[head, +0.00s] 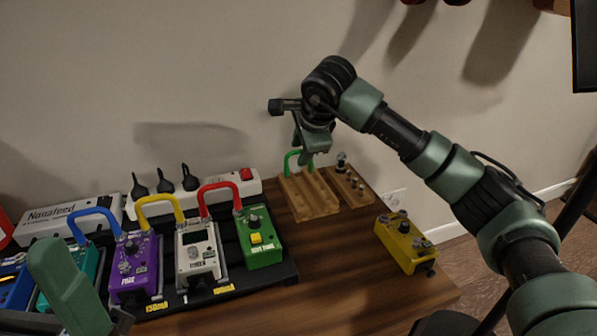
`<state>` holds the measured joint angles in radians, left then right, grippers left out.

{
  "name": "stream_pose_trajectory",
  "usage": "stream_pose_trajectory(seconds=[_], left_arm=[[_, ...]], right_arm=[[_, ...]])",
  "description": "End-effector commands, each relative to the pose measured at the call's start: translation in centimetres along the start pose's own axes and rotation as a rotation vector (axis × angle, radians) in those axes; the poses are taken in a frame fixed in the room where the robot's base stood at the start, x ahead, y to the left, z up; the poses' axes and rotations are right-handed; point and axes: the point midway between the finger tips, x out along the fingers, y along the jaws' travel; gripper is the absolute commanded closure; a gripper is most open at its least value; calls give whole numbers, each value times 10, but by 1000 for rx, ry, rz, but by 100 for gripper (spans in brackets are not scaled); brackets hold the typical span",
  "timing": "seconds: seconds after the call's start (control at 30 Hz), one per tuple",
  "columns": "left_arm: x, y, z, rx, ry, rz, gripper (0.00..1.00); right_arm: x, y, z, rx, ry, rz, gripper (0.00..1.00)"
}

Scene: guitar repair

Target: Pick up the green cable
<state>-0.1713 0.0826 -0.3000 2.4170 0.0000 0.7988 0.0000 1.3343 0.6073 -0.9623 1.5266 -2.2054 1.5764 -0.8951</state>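The green cable (288,162) is a short arched patch cable standing on a slotted wooden block (311,197) at the back of the table. My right gripper (308,157) points down right at the cable, over the back of the block. It hides part of the cable, and I cannot tell whether its fingers are open or around the cable. Part of my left arm's end (68,285) shows at the lower left, in front of the pedals. Its fingertips cannot be made out.
A pedalboard (222,290) holds several pedals joined by blue, yellow and red cables. A power strip (218,190) lies behind it. A smaller wooden block with knobs (348,187) stands beside the slotted block. A yellow pedal (403,243) sits at the right. Bare tabletop (335,265) lies between.

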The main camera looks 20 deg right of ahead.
Motion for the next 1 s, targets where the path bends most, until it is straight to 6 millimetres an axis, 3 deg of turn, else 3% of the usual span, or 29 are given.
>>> stream_pose_trajectory(seconds=[0.1,0.37,0.4,0.5,0.53,1.0], left_arm=[[1,0,0,3,18,7,0],[4,1,0,3,22,10,0],[4,1,0,3,22,10,0],[4,1,0,3,22,9,0],[4,1,0,3,22,9,0],[7,1,-1,2,25,9,0]], right_arm=[[15,1,0,2,-2,0,65],[17,0,0,0,-1,-1,65],[17,0,0,0,-1,-1,68],[17,0,0,1,-1,-1,96],[17,0,0,1,-1,-1,100],[11,-4,0,1,-1,-2,100]])
